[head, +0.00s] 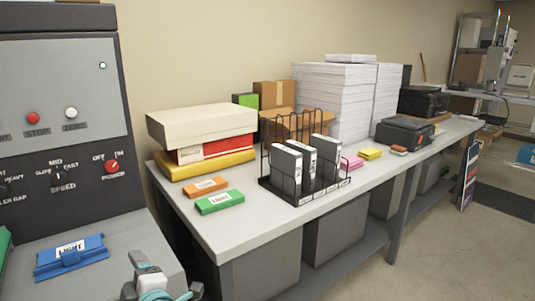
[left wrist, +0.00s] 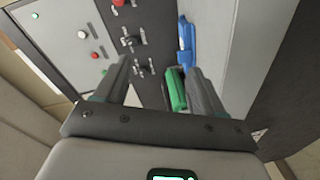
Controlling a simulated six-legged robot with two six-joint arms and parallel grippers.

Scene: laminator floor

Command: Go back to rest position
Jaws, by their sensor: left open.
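My left gripper (head: 158,278) shows at the bottom edge of the head view, in front of the grey machine's ledge, and is partly cut off. Its two dark fingers (left wrist: 160,72) stand apart in the left wrist view, with nothing held between them. A blue block labelled LIGHT (head: 70,257) lies on the ledge, up and left of the gripper in the head view. The blue block also shows in the left wrist view (left wrist: 185,42). A green block (left wrist: 176,90) lies beside it, close to the right finger in that view. My right gripper is not in view.
The machine's control panel (head: 60,110) rises at the left. A long table (head: 235,225) runs to the right, with orange (head: 205,187) and green (head: 219,202) blocks, stacked boxes (head: 205,125), a wire rack of binders (head: 300,170) and paper stacks (head: 335,100). Floor at right is open.

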